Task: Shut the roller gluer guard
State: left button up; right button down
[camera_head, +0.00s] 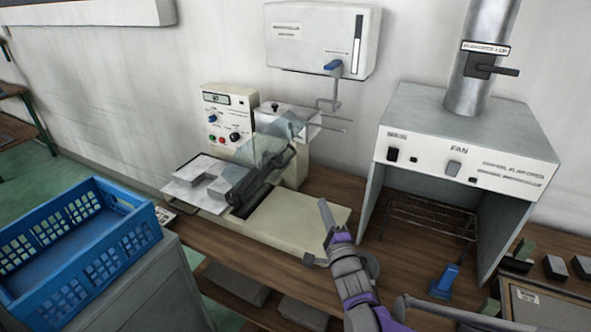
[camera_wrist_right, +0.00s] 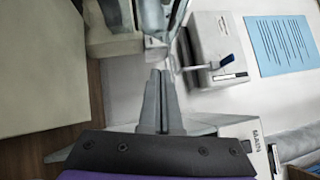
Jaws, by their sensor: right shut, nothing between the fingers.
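The roller gluer (camera_head: 295,232) is a cream machine on the wooden bench, with a dark roller (camera_head: 262,180) across its bed. Its clear guard (camera_head: 262,152) stands tilted up above and behind the roller; its edges are faint. My right gripper (camera_head: 323,207) is shut and empty, above the right end of the machine's bed, apart from the guard. In the right wrist view its fingers (camera_wrist_right: 161,80) are together, with part of the machine and the wall beyond. My left gripper is not in view.
A fume hood (camera_head: 455,150) with a duct stands to the right of the gluer. A wall dispenser (camera_head: 322,40) hangs behind it. A blue crate (camera_head: 75,235) stands at the left. A blue-handled tool (camera_head: 445,280) is on the bench at the right.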

jog(key=w+a+r+m+t+y+p, duration=0.1)
jog(key=w+a+r, duration=0.3)
jog(key=w, duration=0.7)
jog(key=shift+w+a+r+p, duration=0.35)
jog(key=shift+a+p, duration=0.4)
jog(key=shift+a, duration=0.65)
